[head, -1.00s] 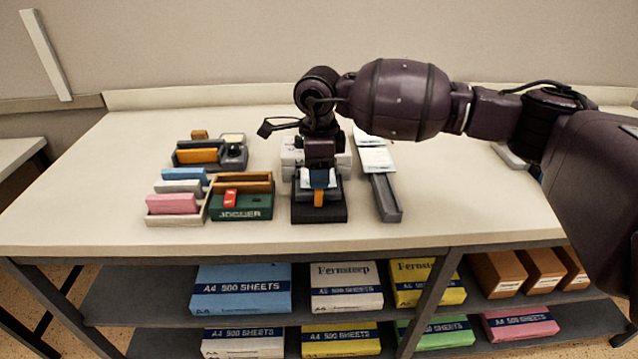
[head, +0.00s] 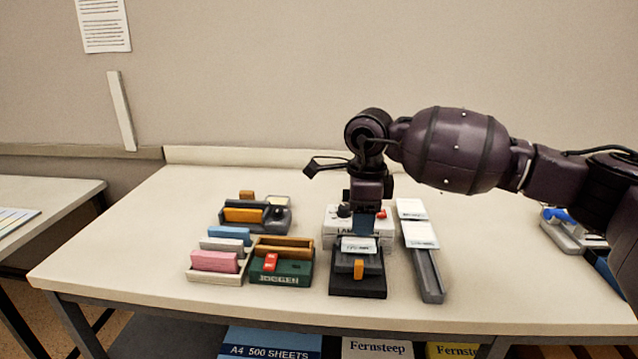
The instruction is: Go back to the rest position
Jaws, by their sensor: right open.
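My right gripper (head: 364,226) points down above the table, its arm coming in from the right. Its bluish fingertips show in front of a white laminator-like box (head: 345,241); the gap between them is hard to see and nothing shows held. Below and nearer me stands a black device (head: 357,288) with an orange lever (head: 358,268) and a white card (head: 359,245) on it. The fingertips appear clear above the card. My left gripper is not in view.
A grey rail (head: 428,276) with white cards stands to the right. A green jogger box (head: 281,272), a tray with coloured blocks (head: 215,276) and a dark organiser (head: 254,217) stand left. A blue-topped device (head: 562,222) sits far right. The worktop (head: 120,245) is bare at left.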

